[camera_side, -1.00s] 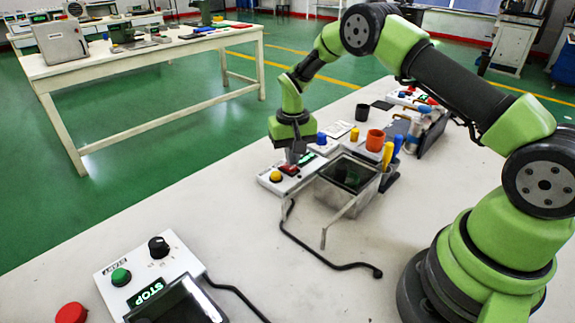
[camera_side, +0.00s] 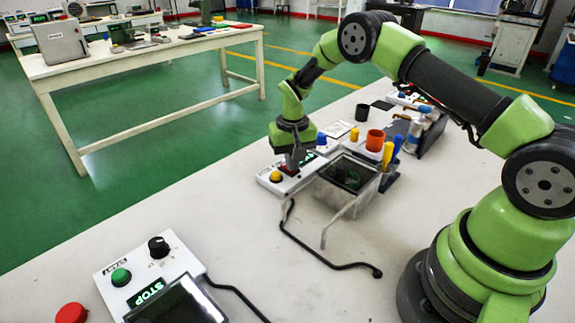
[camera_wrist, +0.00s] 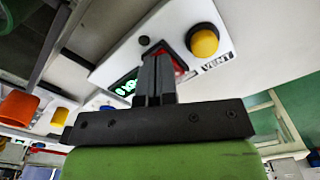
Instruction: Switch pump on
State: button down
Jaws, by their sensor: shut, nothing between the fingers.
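A white control box (camera_side: 270,183) stands on the table below my gripper. It has a yellow button (camera_side: 276,177), a red rocker switch (camera_side: 290,169) and a small green display. In the wrist view the box carries a VENT label (camera_wrist: 216,62) beside the yellow button (camera_wrist: 204,41), and the red switch (camera_wrist: 177,62) is partly hidden behind my fingers. My gripper (camera_side: 292,167) is shut and empty, pointing down at the red switch. In the wrist view my gripper (camera_wrist: 156,62) also overlaps the switch; whether the tips touch it I cannot tell.
A clear-walled chamber (camera_side: 345,190) stands right of the box, with a black cable in front. An orange cup (camera_side: 375,140) and yellow and blue handled tools (camera_side: 388,154) are behind it.

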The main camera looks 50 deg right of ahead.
jog(key=shift+r, duration=3.5)
jog(key=shift+r, duration=0.35)
jog(key=s+a+r+t, duration=0.2)
jog(key=s+a+r, duration=0.15)
jog(key=r, duration=0.45)
jog(key=s+a+r+t, duration=0.1)
jog(key=s+a+r, duration=0.1)
jog(key=s+r, duration=0.5)
jog(key=s+a+r+n+t+y, duration=0.1)
jog(key=s+a+r+t, duration=0.1)
jog(key=s, duration=0.5)
jog(key=s+a+r+n+t+y, duration=0.1)
jog(key=s+r+t, duration=0.1)
jog(key=s, duration=0.6)
jog(key=shift+s+a+r, duration=0.2)
jog(key=shift+a+r, duration=0.15)
jog(key=shift+r, duration=0.25)
